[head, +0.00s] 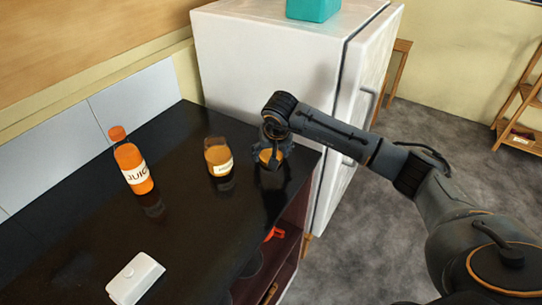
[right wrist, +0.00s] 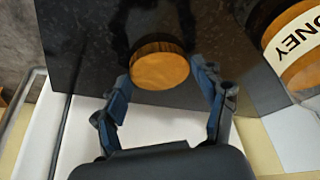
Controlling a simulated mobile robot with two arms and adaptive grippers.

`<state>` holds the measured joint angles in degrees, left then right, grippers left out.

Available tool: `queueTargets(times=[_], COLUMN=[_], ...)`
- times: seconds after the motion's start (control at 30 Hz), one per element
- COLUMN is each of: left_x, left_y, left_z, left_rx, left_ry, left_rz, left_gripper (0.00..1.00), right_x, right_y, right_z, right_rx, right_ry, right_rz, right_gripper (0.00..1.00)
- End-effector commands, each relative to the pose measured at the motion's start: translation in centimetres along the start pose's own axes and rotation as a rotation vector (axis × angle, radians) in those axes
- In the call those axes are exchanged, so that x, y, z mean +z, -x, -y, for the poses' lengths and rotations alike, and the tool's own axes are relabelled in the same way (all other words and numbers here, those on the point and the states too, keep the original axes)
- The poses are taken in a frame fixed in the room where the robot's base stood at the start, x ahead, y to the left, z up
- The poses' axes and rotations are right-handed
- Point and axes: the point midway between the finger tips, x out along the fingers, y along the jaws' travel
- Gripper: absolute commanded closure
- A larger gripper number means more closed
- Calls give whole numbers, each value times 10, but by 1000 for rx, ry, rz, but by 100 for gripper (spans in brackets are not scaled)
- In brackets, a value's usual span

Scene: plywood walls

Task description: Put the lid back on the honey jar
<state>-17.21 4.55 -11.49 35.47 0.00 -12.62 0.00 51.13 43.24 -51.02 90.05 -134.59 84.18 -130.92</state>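The honey jar (head: 218,157) stands upright on the black counter, amber with a pale label and no lid on it. Its label, reading "NEY", and part of its body also show at the right edge of the right wrist view (right wrist: 296,42). The lid (right wrist: 160,68), a round wood-coloured disc, lies on the counter to the right of the jar in the head view (head: 267,156). My right gripper (right wrist: 162,76) is open over the lid, with one finger on each side of it. Small gaps appear between fingers and lid. My left gripper is not in view.
A juice bottle (head: 132,163) with an orange cap stands left of the jar. A white box-like item (head: 135,279) lies at the front of the counter. A white fridge (head: 270,65) stands behind my right gripper, with a teal box (head: 314,9) on top.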

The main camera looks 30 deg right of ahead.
Motion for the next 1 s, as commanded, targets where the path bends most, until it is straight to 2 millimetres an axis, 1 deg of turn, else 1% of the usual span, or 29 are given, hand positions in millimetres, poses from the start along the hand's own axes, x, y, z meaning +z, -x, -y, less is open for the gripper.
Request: queueTargets(times=[0.1, 0.47, 0.67, 0.77, 0.97, 1.0], left_x=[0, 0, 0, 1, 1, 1], left_y=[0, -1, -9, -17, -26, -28], left_z=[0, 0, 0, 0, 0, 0], left_rx=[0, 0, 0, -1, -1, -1], left_ry=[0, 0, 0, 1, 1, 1], left_rz=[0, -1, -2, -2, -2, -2], left_gripper=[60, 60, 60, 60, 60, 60], right_x=[0, 0, -6, -12, 1, 3], right_y=[0, 1, 13, 26, 74, 84], right_z=[0, 0, 0, 0, 12, 15], right_rx=[0, 0, 0, 0, -2, -1], right_ry=[0, 0, 1, 0, 4, 4], right_rz=[0, 0, -4, -7, -6, -7], right_gripper=[50, 50, 50, 50, 50, 50])
